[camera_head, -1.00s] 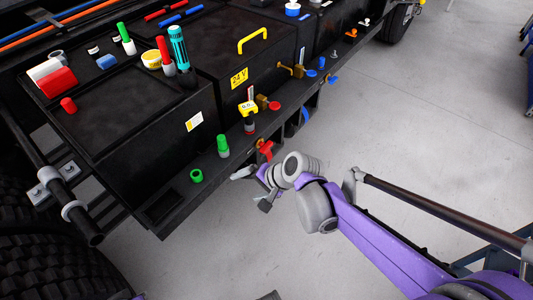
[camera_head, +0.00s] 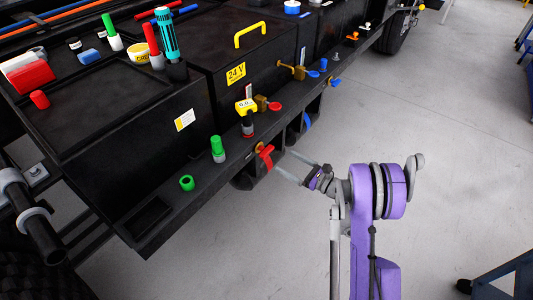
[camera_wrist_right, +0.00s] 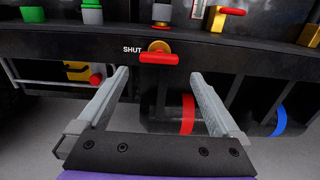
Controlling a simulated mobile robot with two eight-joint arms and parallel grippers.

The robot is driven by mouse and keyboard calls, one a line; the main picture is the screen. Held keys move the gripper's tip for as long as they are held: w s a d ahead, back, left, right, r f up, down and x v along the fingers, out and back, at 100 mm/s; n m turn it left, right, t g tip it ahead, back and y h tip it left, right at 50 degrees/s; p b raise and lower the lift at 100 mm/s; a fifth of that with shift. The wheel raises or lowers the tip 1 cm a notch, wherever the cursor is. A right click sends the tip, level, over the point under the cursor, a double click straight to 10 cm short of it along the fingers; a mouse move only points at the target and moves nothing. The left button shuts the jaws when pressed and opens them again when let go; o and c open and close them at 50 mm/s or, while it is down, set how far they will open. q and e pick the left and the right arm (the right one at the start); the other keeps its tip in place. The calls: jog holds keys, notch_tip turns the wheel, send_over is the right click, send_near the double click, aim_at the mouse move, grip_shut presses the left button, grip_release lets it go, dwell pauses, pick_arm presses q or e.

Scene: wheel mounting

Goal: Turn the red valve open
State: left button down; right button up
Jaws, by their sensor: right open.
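The red valve (camera_head: 266,154) sits on the front face of the black truck-side ledge, with a brass hub. In the right wrist view the red valve handle (camera_wrist_right: 159,58) lies level under the brass hub, beside the word "SHUT". My right gripper (camera_head: 283,166) points at the valve from the right in the head view. In the wrist view my right gripper (camera_wrist_right: 160,76) is open and empty, its fingers either side of the handle's line and just short of it. I see no contact. My left gripper is not in view.
Green caps (camera_head: 217,148), a yellow-topped gauge (camera_head: 246,106) and a brass valve with a red handle (camera_head: 274,106) stand along the ledge (camera_head: 160,212). A red strap (camera_wrist_right: 187,113) and a blue strap (camera_wrist_right: 280,120) hang below it.

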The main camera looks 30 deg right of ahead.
aim_at(269, 152)
jog(key=x, duration=1)
jog(key=shift+s+r+b, duration=0.1)
jog(key=shift+b, duration=0.25)
jog(key=c, duration=1.1)
